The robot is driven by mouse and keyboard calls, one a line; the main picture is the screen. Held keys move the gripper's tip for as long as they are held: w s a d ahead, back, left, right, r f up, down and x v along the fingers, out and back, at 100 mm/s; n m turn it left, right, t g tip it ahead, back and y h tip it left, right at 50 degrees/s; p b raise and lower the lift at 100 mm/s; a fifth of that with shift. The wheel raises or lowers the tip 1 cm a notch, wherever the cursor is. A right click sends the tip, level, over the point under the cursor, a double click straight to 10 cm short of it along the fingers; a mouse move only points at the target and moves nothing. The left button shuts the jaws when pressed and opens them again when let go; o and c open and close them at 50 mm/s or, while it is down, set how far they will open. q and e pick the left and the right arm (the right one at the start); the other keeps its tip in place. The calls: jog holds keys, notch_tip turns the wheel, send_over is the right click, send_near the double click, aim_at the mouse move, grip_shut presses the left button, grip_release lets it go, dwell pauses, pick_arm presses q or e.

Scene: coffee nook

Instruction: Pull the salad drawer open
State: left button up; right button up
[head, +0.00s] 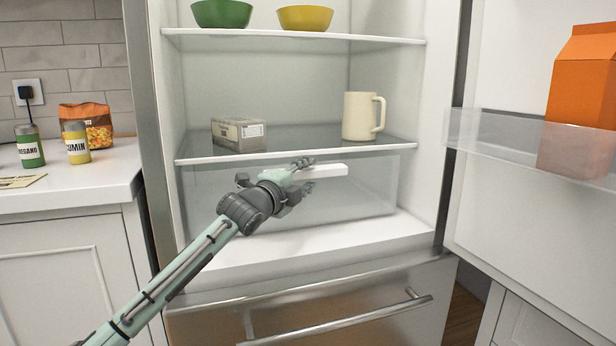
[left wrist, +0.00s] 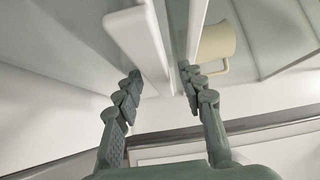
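The salad drawer (head: 363,192) is a clear bin under the lowest shelf of the open fridge, and it looks shut. Its white bar handle (head: 330,171) runs along the upper front, and it also shows in the left wrist view (left wrist: 138,48). My left gripper (head: 301,174) is at the left part of the handle. Its fingers are apart, one above and one below the bar. In the left wrist view the open fingertips (left wrist: 160,80) lie on either side of the handle's end, with a gap visible. My right gripper is not in view.
A small box (head: 238,134) and a cream mug (head: 361,116) stand on the shelf (head: 300,150) above the drawer. The open fridge door (head: 530,215) with an orange carton (head: 583,95) is at right. A steel lower drawer (head: 350,305) is below. A counter (head: 75,190) is at left.

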pick_arm(q)
jog(key=shift+w+d, duration=0.25)
jog(key=shift+w, duration=0.2)
jog(key=shift+c, duration=0.2)
grip_shut()
